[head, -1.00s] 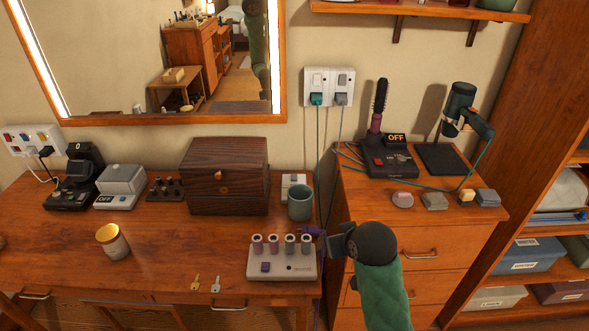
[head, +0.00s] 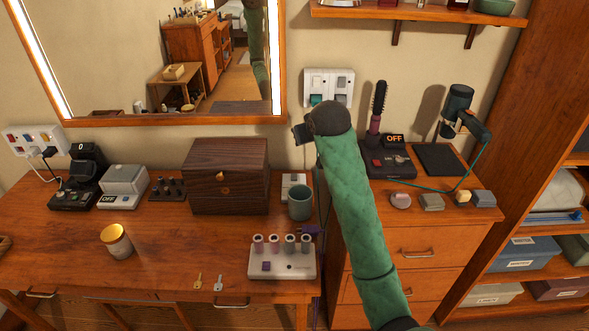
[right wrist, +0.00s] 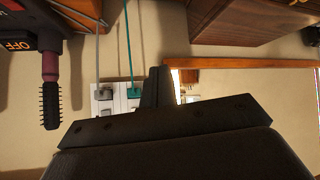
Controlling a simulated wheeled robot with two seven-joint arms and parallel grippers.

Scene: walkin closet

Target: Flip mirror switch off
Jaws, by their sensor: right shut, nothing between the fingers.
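The mirror (head: 140,60) hangs above the desk, with bright light strips down both sides. A white double wall plate (head: 345,73) with rocker switches, a teal plug (head: 316,100) and a grey plug sits right of it. A small white box (head: 288,180) with a switch-like part stands on the desk, partly behind the mug. I cannot tell which of these switches the mirror. My right gripper (head: 299,134) is shut and empty, below and left of the plate. My left gripper is not in view.
The teal mug (head: 300,203), dark wooden box (head: 228,180) and white roller set (head: 282,263) stand on the desk. Cords hang below the plate. A hair brush (head: 378,105) stands upright on the drawer unit. A shelf (head: 430,14) is above.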

